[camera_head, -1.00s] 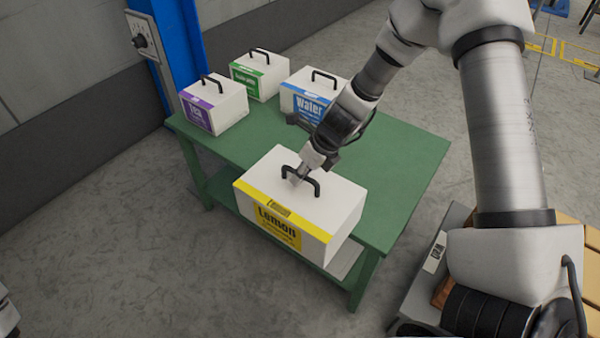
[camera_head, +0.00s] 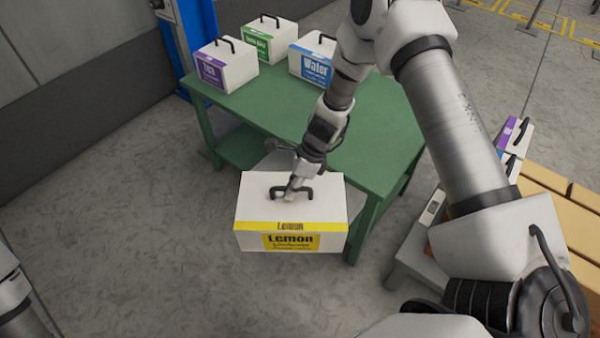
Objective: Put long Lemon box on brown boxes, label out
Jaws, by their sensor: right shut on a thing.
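The long Lemon box (camera_head: 256,211) is white with a yellow stripe, a yellow Lemon label facing me and a black handle on top. My right gripper (camera_head: 291,190) is shut on its handle from above. The box hangs level in front of the green table's near edge, over the floor. The brown boxes (camera_head: 545,216) are at the right edge, partly hidden by my right arm. A bit of my left arm shows at the lower left; its gripper is out of view.
The green table (camera_head: 375,122) holds a purple-labelled box (camera_head: 226,68), a green-labelled box (camera_head: 270,42) and a blue Water box (camera_head: 313,63) at its back. Small boxes with purple and blue labels (camera_head: 512,138) stand beyond the brown boxes. Floor at left is clear.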

